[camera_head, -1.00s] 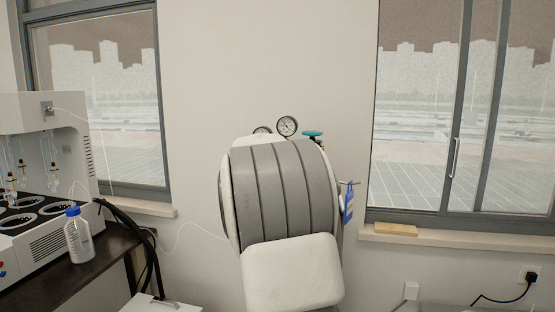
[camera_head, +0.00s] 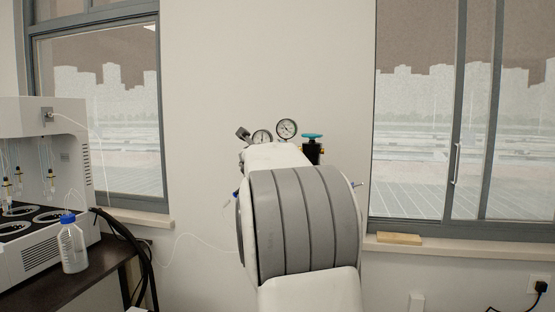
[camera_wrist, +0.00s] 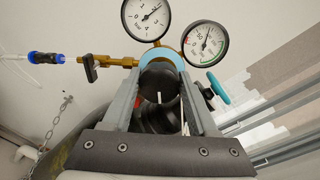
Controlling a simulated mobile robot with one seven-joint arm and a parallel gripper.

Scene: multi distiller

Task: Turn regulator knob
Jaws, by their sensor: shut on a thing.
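The black regulator knob (camera_wrist: 157,80) has a white mark and sits below two round dial gauges in the wrist view. My gripper (camera_wrist: 161,70) has its two grey fingers on either side of the knob and is shut on it. A light blue ring (camera_wrist: 163,55) shows behind the knob. The left gauge (camera_wrist: 147,17) and right gauge (camera_wrist: 206,43) are on the brass regulator body (camera_wrist: 122,62). In the head view my arm hides the knob and gripper; the gauges (camera_head: 286,129) show above it.
A teal valve handwheel (camera_wrist: 218,88) is close to the right finger. A dark side handle (camera_wrist: 89,68) and a blue hose connector (camera_wrist: 46,57) lie to the left. A chain (camera_wrist: 58,120) hangs on the wall. A white instrument (camera_head: 45,165) and bottle (camera_head: 72,245) stand at left on a bench.

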